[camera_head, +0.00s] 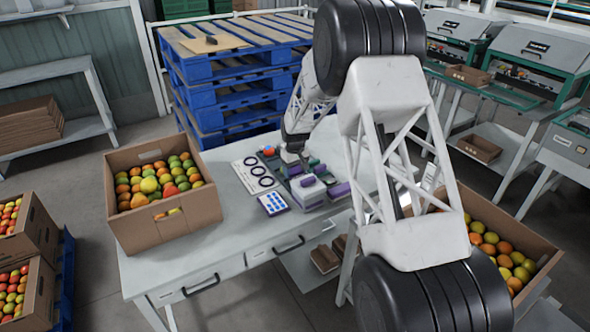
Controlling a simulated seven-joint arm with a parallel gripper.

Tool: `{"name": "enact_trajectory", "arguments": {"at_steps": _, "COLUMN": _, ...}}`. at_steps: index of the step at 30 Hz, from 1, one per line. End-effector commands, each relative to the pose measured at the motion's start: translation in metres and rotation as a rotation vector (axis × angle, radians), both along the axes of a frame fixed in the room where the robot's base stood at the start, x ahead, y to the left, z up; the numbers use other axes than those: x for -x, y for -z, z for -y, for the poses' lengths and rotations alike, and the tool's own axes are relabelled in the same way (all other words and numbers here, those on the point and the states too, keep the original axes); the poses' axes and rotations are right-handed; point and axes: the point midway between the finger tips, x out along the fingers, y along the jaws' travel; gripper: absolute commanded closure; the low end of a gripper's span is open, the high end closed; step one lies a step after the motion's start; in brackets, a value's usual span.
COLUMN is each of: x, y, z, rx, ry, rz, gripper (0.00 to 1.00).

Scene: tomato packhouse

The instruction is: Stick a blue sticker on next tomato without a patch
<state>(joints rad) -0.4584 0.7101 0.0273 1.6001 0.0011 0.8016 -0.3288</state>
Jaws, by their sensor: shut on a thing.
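My gripper (293,160) is small and dark in this view, low over the middle of the table, behind the white card. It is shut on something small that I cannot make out. A sheet of blue dots, the blue stickers (273,204), lies flat at the table's front, left of the purple-and-grey items. A white card with black rings (258,175) lies behind the sheet. A small red-orange round thing (268,150), perhaps a tomato, is at the card's far end. An open cardboard box (190,222) holds red, orange, yellow and green tomatoes (150,185); patches on them are too small to see.
Purple, green and grey items (307,182) crowd the table right of the card. Another box of tomatoes (515,256) stands at right, partly behind my arm. Blue pallets (230,70) are stacked behind the table (210,250). The table is bare between the left box and the card.

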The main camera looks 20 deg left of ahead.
Motion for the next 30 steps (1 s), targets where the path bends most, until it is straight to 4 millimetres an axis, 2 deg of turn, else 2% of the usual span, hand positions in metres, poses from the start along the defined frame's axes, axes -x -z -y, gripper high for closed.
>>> {"name": "enact_trajectory", "arguments": {"at_steps": 18, "x": 0.000, "y": 0.000, "z": 0.000, "rx": 0.000, "ry": 0.000, "rz": 0.000, "gripper": 0.49}}
{"name": "enact_trajectory", "arguments": {"at_steps": 30, "x": 0.000, "y": -0.019, "z": 0.000, "rx": -0.001, "ry": 0.000, "rz": 0.001, "gripper": 0.49}}
